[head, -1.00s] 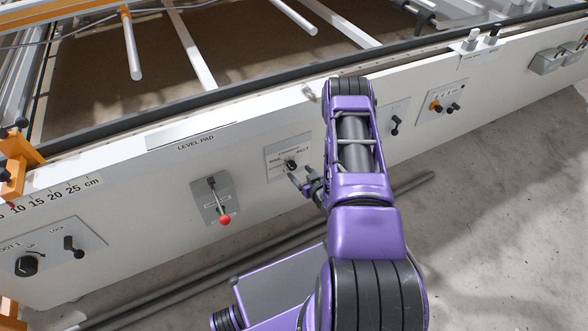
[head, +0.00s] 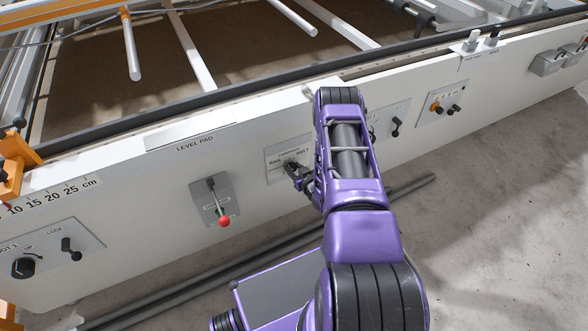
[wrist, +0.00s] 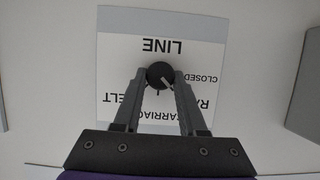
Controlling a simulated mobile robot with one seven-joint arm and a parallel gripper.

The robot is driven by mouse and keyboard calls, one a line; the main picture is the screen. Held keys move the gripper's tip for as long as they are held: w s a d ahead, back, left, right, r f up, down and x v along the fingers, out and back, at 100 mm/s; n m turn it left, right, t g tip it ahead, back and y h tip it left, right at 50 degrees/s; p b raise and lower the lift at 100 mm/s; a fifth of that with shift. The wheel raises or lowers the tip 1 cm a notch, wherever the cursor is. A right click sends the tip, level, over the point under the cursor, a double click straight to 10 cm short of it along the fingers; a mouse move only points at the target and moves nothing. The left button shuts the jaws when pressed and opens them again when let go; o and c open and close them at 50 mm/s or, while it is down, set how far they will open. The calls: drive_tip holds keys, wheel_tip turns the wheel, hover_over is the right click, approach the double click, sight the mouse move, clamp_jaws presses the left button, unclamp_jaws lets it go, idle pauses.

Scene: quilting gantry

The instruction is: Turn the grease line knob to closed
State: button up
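The grease line knob (wrist: 160,75) is a round black knob on a white and grey label plate (wrist: 112,50). In the wrist view the plate is upside down, with LINE above the knob, CLOSED and a partly hidden RA... label at right, BELT at left and CARRIAGE below. My gripper (wrist: 161,82) has one finger on each side of the knob; firm contact cannot be told. In the head view my gripper (head: 293,168) is at the plate (head: 272,170) and mostly hides the knob.
A lever with a red ball (head: 223,221) is on the panel left of the knob. A small black lever (head: 396,128) and an orange-button plate (head: 436,107) are to the right. Long grey rods (head: 190,288) lie on the floor below the panel.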

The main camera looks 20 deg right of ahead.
clamp_jaws()
drive_tip(key=n+h, duration=0.1)
drive_tip(key=n, duration=0.1)
drive_tip(key=shift+a+f+n+h, duration=0.1)
drive_tip(key=shift+a+n+h, duration=0.2)
drive_tip(key=shift+h, duration=0.1)
drive_tip(key=shift+f+n+t+h, duration=0.1)
drive_tip(key=shift+n+t+h, duration=0.3)
drive_tip(key=shift+n+h, duration=1.05)
drive_tip(key=shift+n+y, duration=0.25)
drive_tip(key=shift+n, duration=0.2)
drive_tip(key=shift+s, duration=0.1)
drive_tip(key=o, duration=0.8)
unclamp_jaws()
drive_tip(key=shift+o, duration=0.2)
